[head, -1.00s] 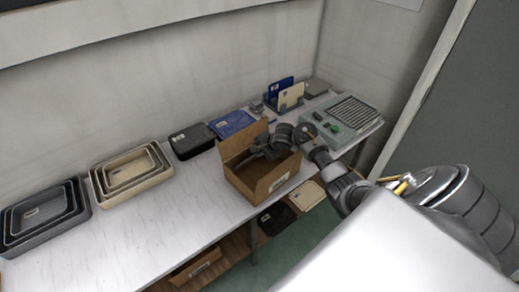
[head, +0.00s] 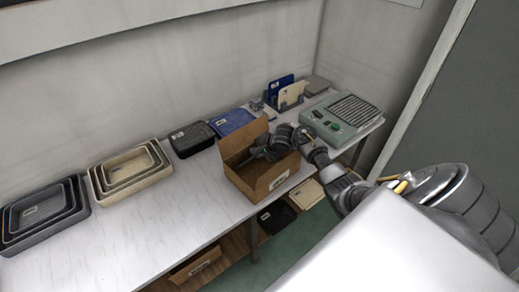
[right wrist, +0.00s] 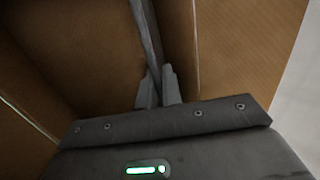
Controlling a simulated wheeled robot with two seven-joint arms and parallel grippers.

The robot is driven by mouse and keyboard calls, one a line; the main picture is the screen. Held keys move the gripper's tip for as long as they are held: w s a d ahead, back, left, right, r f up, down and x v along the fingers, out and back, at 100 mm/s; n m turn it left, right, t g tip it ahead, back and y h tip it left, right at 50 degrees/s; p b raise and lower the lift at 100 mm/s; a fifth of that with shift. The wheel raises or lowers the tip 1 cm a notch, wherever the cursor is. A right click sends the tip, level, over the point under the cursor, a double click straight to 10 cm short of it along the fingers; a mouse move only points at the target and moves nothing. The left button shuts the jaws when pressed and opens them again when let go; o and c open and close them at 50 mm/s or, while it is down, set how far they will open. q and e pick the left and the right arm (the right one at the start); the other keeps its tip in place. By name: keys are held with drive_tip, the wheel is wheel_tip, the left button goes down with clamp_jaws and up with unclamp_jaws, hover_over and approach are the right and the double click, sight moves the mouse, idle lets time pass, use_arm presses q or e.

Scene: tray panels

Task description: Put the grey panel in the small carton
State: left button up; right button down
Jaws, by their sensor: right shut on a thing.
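The small carton (head: 272,184) is an open brown cardboard box with raised flaps, standing on the table near its front edge. My right gripper (head: 252,157) reaches down into the carton's opening. In the right wrist view, my right gripper (right wrist: 159,86) is shut on the grey panel (right wrist: 146,32), which shows edge-on as a thin grey strip between the brown carton walls. The panel's lower end and any contact with the carton floor cannot be made out. In the head view the panel is hidden by the gripper and carton. My left gripper is not in view.
Nested dark trays (head: 45,213) and beige trays (head: 130,172) stand to the left. A black tray (head: 192,139) and blue panel (head: 232,122) lie behind the carton. A rack with upright panels (head: 290,95) and a grey-green machine (head: 341,117) stand to the right.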

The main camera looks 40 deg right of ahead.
drive_tip(key=shift+f, duration=0.5)
idle(0.5)
drive_tip(key=c, duration=1.5)
unclamp_jaws()
drive_tip(key=shift+r, duration=0.1)
drive_tip(key=p+v, duration=0.3)
drive_tip(key=v, duration=0.7)
drive_tip(key=shift+s+r, duration=0.25)
drive_tip(key=shift+s, duration=0.05)
